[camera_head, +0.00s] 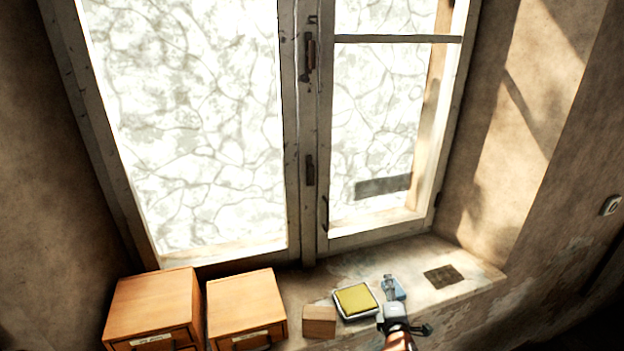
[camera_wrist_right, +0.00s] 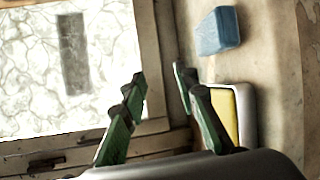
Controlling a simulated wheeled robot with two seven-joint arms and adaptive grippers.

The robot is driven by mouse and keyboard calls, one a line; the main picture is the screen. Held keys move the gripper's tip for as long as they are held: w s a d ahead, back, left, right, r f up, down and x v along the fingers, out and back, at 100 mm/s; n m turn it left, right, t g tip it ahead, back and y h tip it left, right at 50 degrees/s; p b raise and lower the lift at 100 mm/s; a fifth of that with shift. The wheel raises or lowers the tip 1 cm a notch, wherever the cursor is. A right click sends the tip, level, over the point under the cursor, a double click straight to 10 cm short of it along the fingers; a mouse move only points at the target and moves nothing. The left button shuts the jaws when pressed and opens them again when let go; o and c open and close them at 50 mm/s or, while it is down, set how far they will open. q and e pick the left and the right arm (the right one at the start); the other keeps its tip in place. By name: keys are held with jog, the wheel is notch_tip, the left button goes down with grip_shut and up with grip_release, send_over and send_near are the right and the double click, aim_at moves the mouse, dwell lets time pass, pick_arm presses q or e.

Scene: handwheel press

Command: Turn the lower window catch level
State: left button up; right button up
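The lower window catch (camera_head: 309,170) is a dark, narrow piece on the window's middle post, standing upright along the post. The upper catch (camera_head: 310,55) is higher on the same post and also upright. My right gripper (camera_head: 389,283) is low over the sill, near the blue block and well below and right of the lower catch. In the right wrist view its two green-and-black fingers (camera_wrist_right: 160,78) are apart with nothing between them. Dark metal pieces on the frame show at that view's lower left; I cannot tell which they are. My left gripper is not in view.
On the sill (camera_head: 345,265) stand two wooden drawer boxes (camera_head: 155,300) (camera_head: 245,300), a small wooden block (camera_head: 319,320), a yellow pad in a tray (camera_head: 355,299) and a blue block (camera_wrist_right: 218,31). A dark handle (camera_head: 325,212) is on the right sash. Space before the catch is clear.

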jog(key=w+a+r+n+t+y, duration=0.1)
jog(key=w+a+r+n+t, duration=0.2)
jog(key=r, duration=0.4)
jog(key=w+a+r+n+t+y, duration=0.1)
jog(key=w+a+r+n, duration=0.3)
jog(key=a+r+n, duration=0.15)
jog(key=n+t+y, duration=0.2)
jog(key=n+y, duration=0.5)
jog(key=n, duration=0.5)
send_near(313, 176)
jog(key=w, duration=0.3)
jog(key=x, duration=0.4)
jog(key=a+r+x, duration=0.1)
jog(key=x, duration=0.2)
jog(key=shift+s, duration=0.3)
jog(key=shift+w+a+r, duration=0.15)
jog(key=shift+w+r, duration=0.1)
jog(key=shift+w, duration=0.35)
jog(key=shift+c, duration=0.2)
grip_shut()
